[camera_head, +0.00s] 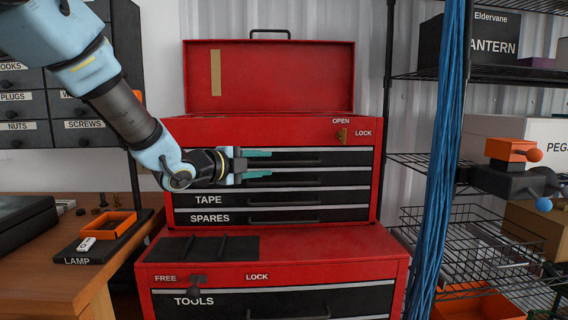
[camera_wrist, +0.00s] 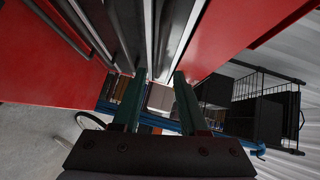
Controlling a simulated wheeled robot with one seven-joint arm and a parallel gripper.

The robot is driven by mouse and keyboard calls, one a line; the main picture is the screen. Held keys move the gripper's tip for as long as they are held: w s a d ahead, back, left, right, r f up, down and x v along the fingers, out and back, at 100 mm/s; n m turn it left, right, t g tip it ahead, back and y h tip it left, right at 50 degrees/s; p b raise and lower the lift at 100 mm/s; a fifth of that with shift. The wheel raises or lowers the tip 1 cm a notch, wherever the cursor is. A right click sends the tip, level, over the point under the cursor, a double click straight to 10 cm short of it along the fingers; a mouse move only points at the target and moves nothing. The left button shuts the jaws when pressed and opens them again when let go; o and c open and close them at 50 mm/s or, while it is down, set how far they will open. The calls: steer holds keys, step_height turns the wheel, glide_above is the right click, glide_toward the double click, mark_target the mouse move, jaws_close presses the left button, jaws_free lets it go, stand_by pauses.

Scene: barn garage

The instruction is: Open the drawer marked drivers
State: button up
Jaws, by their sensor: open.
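The red upper tool chest (camera_head: 370,190) stands with its lid raised and its black drawers shut. No label reading drivers is visible. The top drawer (camera_head: 345,157) and the second drawer (camera_head: 345,178) have their left parts covered by my arm and gripper, so their labels are hidden. My gripper (camera_head: 260,164) is open, its two teal fingers one above the other, in front of these two drawers. In the wrist view, my fingers (camera_wrist: 158,100) are apart, with the drawer fronts (camera_wrist: 125,30) just beyond them. I cannot tell whether a handle lies between them.
A brass latch (camera_head: 341,135) sits near OPEN and LOCK marks. Below are the TAPE drawer (camera_head: 235,199), SPARES drawer (camera_head: 240,217) and a lower chest (camera_head: 330,245) with a FREE/LOCK slider (camera_head: 195,285). Blue cables (camera_head: 436,170) hang at right. A wooden bench (camera_head: 40,285) stands left.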

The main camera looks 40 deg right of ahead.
mark_target(282, 163)
steer(key=d, duration=0.2)
steer(key=d+f+p, duration=0.1)
steer(key=d, duration=0.2)
steer(key=d+p, duration=0.1)
steer(key=d, duration=0.2)
steer(key=shift+w+d+f, duration=0.1)
steer(key=shift+w+f, duration=0.05)
steer(key=shift+w, duration=0.25)
jaws_close()
stand_by(0.9)
